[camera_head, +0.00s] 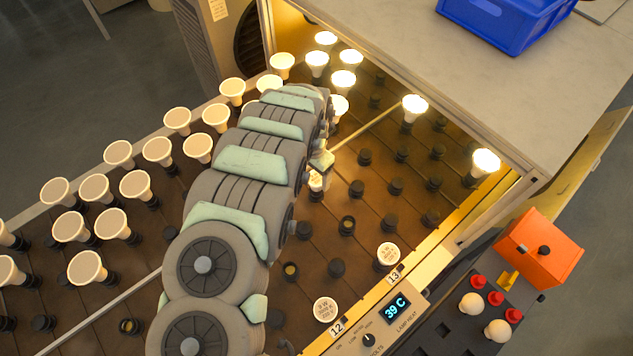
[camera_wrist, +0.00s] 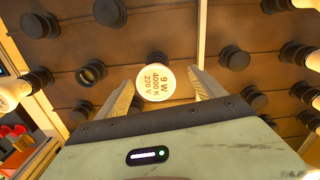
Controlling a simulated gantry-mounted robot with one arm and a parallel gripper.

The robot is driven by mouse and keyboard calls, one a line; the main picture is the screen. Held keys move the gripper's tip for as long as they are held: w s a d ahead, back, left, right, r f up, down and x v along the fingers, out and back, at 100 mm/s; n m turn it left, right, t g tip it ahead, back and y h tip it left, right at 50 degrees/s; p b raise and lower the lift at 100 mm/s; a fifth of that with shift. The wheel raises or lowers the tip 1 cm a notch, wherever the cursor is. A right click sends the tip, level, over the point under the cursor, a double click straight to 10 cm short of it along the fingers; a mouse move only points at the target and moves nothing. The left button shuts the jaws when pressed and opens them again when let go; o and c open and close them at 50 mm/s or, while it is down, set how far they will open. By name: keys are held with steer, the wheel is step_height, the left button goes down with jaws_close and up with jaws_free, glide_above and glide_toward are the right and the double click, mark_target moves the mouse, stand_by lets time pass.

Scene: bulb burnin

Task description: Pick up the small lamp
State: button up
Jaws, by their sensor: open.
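A white round lamp (camera_wrist: 155,84) marked "9 W 4000 K 220 V" shows face-on in the wrist view. My gripper (camera_wrist: 162,78) is open, with one finger on each side of this lamp and a visible gap on both sides. I cannot tell how deep the fingers reach around it. In the head view, a lamp (camera_head: 316,181) shows beside the tip of my gripper (camera_head: 322,163), partly hidden by my arm. Two small round white bulbs (camera_head: 472,303) stand on the dark panel at the right. I cannot tell which lamp is the small one.
Several lit lamps (camera_head: 344,80) stand at the back of the brown rack (camera_head: 310,245). Unlit lamps (camera_head: 110,224) fill its left, and black empty sockets (camera_head: 396,187) lie around my gripper. Lamps stand near labels 12 (camera_head: 325,309) and 13 (camera_head: 388,254). A blue crate (camera_head: 505,25) sits at upper right.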

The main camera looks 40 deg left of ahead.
steer(key=f, duration=0.2)
steer(key=d+f, duration=0.1)
steer(key=f, duration=0.1)
steer(key=shift+w, duration=0.2)
steer(key=shift+a+f, duration=0.15)
steer(key=shift+f, duration=0.35)
steer(key=shift+c, duration=0.3)
steer(key=c, duration=1.4)
steer(key=shift+r, duration=0.1)
